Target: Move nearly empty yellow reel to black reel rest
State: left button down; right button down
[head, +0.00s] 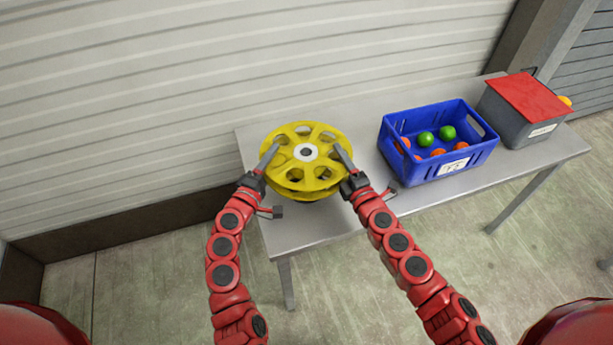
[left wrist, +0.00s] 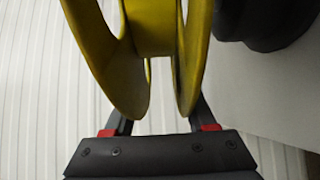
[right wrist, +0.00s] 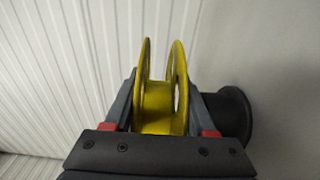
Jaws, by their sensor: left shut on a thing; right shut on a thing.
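The yellow reel (head: 300,140) is over the left end of the table, its spoked face up and a white ring with a dark hole at its centre. Its two flanges and yellow core show in the left wrist view (left wrist: 100,50) and the right wrist view (right wrist: 154,100). My left gripper (head: 267,157) is shut on its left side and my right gripper (head: 345,157) on its right side. A round black thing, seemingly the black reel rest (right wrist: 236,115), shows on the table side of the reel; it also shows in the left wrist view (left wrist: 265,22).
A blue crate (head: 402,172) with green and orange balls stands right of my right gripper. A grey box with a red lid (head: 527,98) stands at the table's right end. The grey table (head: 300,228) is bare at its front left. A slatted wall (head: 130,120) runs behind.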

pick_arm(q)
jog(key=shift+a, duration=0.1)
